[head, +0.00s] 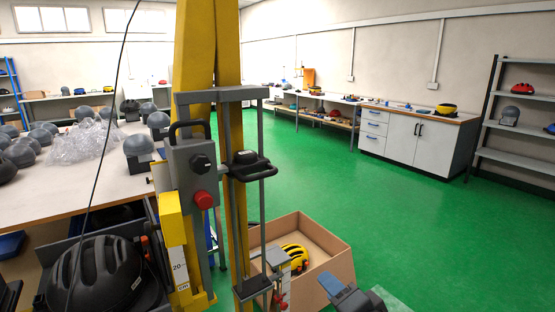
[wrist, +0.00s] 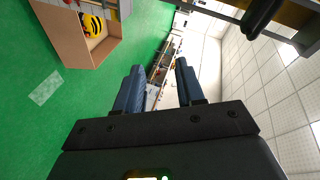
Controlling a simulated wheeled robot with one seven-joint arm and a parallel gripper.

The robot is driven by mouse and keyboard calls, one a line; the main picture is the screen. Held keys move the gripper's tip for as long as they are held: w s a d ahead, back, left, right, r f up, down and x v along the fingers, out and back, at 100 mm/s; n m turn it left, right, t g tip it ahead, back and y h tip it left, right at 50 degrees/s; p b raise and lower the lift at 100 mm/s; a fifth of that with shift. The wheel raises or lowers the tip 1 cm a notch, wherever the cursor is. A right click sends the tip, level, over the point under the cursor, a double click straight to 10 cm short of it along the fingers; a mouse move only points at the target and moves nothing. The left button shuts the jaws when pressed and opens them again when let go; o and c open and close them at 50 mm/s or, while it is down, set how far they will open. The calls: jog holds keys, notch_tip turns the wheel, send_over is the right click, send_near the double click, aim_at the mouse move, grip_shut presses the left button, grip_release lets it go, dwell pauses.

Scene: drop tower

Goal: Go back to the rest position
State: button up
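My gripper (wrist: 158,78) is open and empty, with a clear gap between its two blue-grey fingers in the wrist view. In the head view, part of my gripper (head: 345,292) shows low in the picture, right of the drop tower (head: 195,60) and in front of the cardboard box. The box (head: 325,238) stands on the green floor and holds a yellow and black helmet (head: 294,257). The wrist view also shows the box (wrist: 60,35) and the yellow helmet (wrist: 92,24) at upper left, apart from the fingers.
A black helmet (head: 100,272) lies at lower left beside the tower. A workbench (head: 60,185) with grey headforms and clear plastic stands at left. White cabinets (head: 415,142) and a shelf rack (head: 520,125) line the right wall. The green floor (head: 400,220) between is clear.

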jog(key=s+d+f+n+h, duration=0.1)
jog(key=s+d+f, duration=0.15)
jog(key=s, duration=0.55)
jog(key=s+d+f+n+h, duration=0.1)
jog(key=s+d+f+n, duration=0.15)
jog(key=s, duration=0.55)
jog(key=s+d+f+h, duration=0.15)
jog(key=s+d, duration=0.25)
jog(key=s, duration=0.4)
jog(key=s+r+n, duration=0.3)
jog(key=s+r, duration=0.1)
jog(key=s, duration=0.6)
jog(key=s+d+r+n+h, duration=0.1)
jog(key=s+r+n, duration=0.2)
jog(key=s, duration=0.7)
jog(key=shift+s+d+r+t, duration=0.25)
jog(key=shift+d+r+t, duration=0.05)
jog(key=shift+r, duration=0.5)
